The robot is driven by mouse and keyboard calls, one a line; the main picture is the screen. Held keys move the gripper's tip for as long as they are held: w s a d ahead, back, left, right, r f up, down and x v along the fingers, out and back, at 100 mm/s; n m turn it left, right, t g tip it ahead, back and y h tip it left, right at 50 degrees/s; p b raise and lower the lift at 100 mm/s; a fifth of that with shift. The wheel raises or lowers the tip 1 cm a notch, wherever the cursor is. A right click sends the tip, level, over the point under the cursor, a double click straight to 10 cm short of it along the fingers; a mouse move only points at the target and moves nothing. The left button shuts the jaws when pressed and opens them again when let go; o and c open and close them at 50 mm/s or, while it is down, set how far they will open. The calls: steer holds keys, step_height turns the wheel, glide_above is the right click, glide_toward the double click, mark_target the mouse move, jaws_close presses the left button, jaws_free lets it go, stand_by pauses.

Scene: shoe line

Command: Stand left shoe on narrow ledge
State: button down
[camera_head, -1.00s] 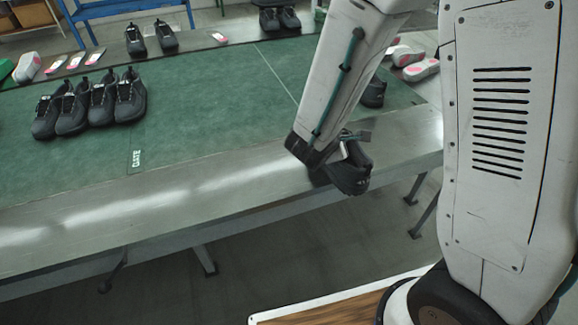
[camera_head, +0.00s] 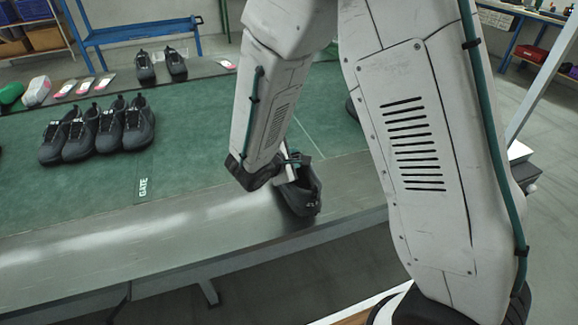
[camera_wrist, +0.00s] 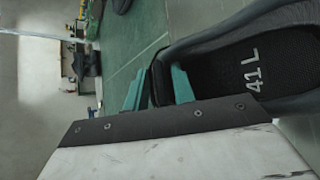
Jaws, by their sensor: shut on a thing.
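A black shoe (camera_head: 302,196) is at the front metal ledge (camera_head: 180,222) of the green table, toward its right end. In the wrist view the shoe (camera_wrist: 255,85) fills the right side, and its insole reads "41 L". The shoe appears upright over the ledge. I cannot tell whether its sole touches the metal.
A row of several black shoes (camera_head: 97,133) stands on the green mat (camera_head: 60,185) at left. A pair of dark shoes (camera_head: 161,65) and pink-marked pieces (camera_head: 84,88) are at the back. The ledge left of my gripper is clear. A "GATE" label (camera_head: 143,188) marks the mat.

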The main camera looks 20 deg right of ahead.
steer(key=f, duration=0.1)
steer(key=d+f, duration=0.1)
steer(key=f, duration=0.1)
steer(key=shift+s, duration=0.1)
steer(key=shift+a+f, duration=0.2)
steer(key=c, duration=1.1)
jaws_free()
steer(key=shift+a, duration=0.1)
